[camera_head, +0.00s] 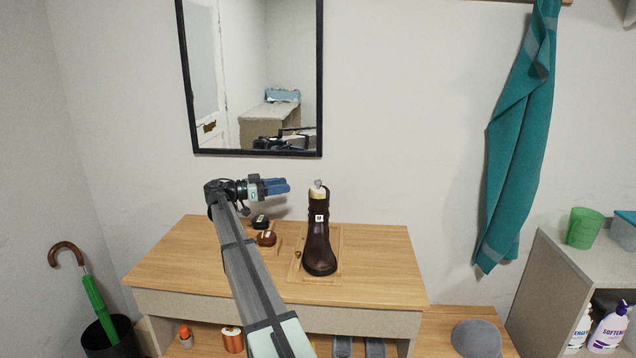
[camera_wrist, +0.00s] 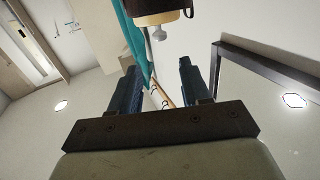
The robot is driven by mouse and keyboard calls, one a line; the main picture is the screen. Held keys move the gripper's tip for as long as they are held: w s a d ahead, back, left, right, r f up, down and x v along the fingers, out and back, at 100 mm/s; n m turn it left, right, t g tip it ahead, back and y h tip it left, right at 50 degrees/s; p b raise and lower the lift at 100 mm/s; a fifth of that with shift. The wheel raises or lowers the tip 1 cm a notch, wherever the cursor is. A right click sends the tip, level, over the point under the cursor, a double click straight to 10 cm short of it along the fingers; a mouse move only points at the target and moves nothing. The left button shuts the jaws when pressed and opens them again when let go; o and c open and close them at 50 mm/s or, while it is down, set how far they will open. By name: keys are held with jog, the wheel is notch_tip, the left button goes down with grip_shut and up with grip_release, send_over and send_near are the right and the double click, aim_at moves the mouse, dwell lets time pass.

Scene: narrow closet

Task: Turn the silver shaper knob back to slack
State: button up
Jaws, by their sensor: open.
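A dark brown boot (camera_head: 320,235) stands upright on a wooden board (camera_head: 298,272) on the cabinet top. A pale shaper fills its opening, topped by the small silver knob (camera_head: 318,184). My gripper (camera_head: 287,185) is level with the knob and to its left, pointing right, with a gap between them. In the wrist view my gripper (camera_wrist: 157,72) is open and empty. That view shows the knob (camera_wrist: 157,34) beyond the fingertips, below the pale shaper top (camera_wrist: 160,18) and the boot's edge (camera_wrist: 150,5).
Two small round items, one black (camera_head: 260,222) and one brown (camera_head: 266,238), sit left of the boot. A black-framed mirror (camera_head: 250,152) hangs behind. A teal cloth (camera_head: 515,140) hangs at right. The cabinet top's right side (camera_head: 385,265) is clear.

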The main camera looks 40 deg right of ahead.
aim_at(316, 181)
jog(key=x, duration=1.3)
jog(key=shift+d, duration=0.15)
jog(key=shift+c, duration=0.4)
grip_shut()
